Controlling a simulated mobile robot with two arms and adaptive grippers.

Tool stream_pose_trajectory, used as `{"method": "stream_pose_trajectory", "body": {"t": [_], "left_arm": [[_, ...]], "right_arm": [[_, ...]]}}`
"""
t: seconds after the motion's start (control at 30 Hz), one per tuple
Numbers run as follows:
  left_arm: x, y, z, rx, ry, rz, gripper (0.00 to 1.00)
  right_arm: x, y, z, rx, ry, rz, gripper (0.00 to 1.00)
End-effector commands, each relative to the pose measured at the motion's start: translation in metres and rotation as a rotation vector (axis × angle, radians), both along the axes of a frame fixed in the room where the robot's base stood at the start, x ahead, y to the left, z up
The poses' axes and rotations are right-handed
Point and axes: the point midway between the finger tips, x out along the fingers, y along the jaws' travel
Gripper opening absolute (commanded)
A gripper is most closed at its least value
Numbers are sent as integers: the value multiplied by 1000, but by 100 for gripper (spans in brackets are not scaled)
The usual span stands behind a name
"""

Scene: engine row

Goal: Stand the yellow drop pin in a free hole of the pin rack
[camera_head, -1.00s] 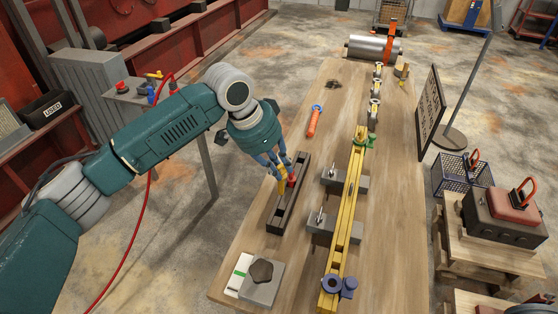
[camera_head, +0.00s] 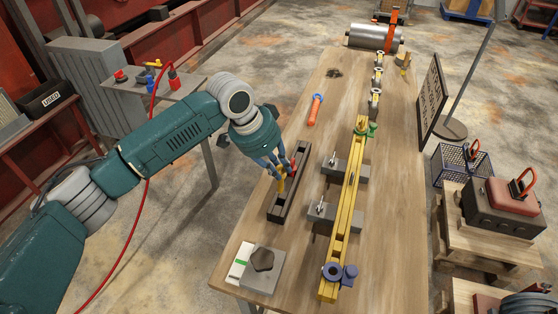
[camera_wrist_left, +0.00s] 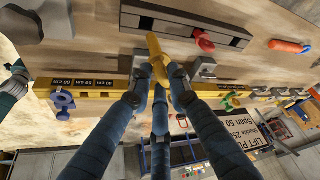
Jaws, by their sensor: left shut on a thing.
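The yellow drop pin (camera_head: 281,185) is held in the fingers of my left gripper (camera_head: 282,172), which is shut on it. In the left wrist view the pin (camera_wrist_left: 157,55) stands out between the fingertips. The pin rack (camera_head: 275,214) is a long dark block on the wooden table. A red pin (camera_head: 293,166) stands in its far half, close to the gripper; it also shows in the left wrist view (camera_wrist_left: 204,42). The yellow pin is over the rack's middle in the head view. I cannot tell whether its lower end touches the rack. My right gripper is not in view.
A long yellow beam (camera_head: 342,225) on grey blocks runs right of the rack. An orange-handled tool (camera_head: 314,110) lies beyond it. A dark hexagonal piece (camera_head: 263,259) sits on a grey block at the near left. Bare table lies between rack and beam.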

Motion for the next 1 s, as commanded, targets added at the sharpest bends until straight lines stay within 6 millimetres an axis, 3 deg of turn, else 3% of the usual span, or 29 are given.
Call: {"method": "stream_pose_trajectory", "body": {"t": [0.3,1.0], "left_arm": [[0,-1,-15,-2,-1,0,0],[0,0,-15,-2,-1,0,0]], "right_arm": [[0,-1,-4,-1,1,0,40],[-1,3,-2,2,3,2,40]]}}
